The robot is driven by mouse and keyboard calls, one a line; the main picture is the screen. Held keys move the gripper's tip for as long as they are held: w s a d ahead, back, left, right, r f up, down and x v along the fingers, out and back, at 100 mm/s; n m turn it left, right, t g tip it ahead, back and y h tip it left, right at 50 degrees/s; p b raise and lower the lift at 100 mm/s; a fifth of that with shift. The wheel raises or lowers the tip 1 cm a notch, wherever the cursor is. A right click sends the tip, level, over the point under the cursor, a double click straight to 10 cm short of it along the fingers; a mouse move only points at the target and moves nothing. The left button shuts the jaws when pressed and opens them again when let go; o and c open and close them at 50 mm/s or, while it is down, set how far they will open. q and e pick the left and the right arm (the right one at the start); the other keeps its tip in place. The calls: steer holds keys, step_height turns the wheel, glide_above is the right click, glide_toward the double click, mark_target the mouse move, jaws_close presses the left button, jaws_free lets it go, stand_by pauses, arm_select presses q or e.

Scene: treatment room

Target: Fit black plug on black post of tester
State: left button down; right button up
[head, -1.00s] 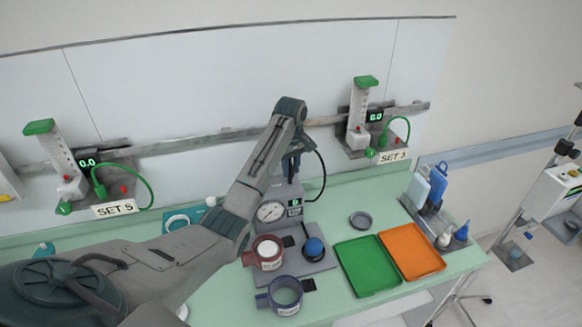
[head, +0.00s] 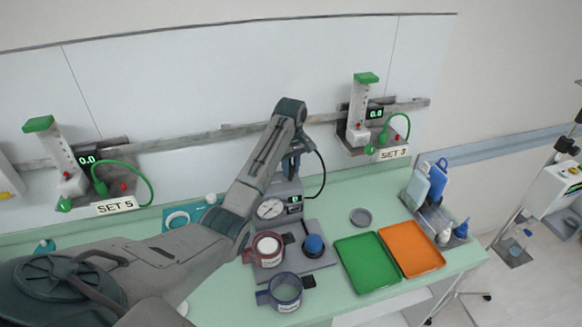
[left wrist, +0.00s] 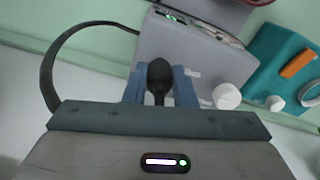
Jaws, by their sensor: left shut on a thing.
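The tester is a grey box (head: 285,190) with a round gauge (head: 270,209) and a small lit display, standing on the green bench. In the left wrist view its grey casing (left wrist: 185,48) lies just beyond the fingers. My left gripper (head: 291,165) is above the tester, pointing down. In the left wrist view its blue fingers (left wrist: 159,88) are shut on the black plug (left wrist: 158,76). A black cable (head: 323,175) loops beside the tester on the right. The black post is hidden behind plug and fingers; I cannot tell whether the plug touches it.
Red (head: 268,250) and blue (head: 286,292) ring-shaped holders stand in front of the tester, beside a blue bulb (head: 314,246). Green (head: 366,263) and orange (head: 411,249) trays lie to the right. A wall rail with SET 5 and SET 3 flowmeters runs behind.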

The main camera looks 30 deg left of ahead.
arm_select(q)
steer(key=shift+f, duration=0.85)
stand_by(0.5)
steer(key=c, duration=1.1)
jaws_free()
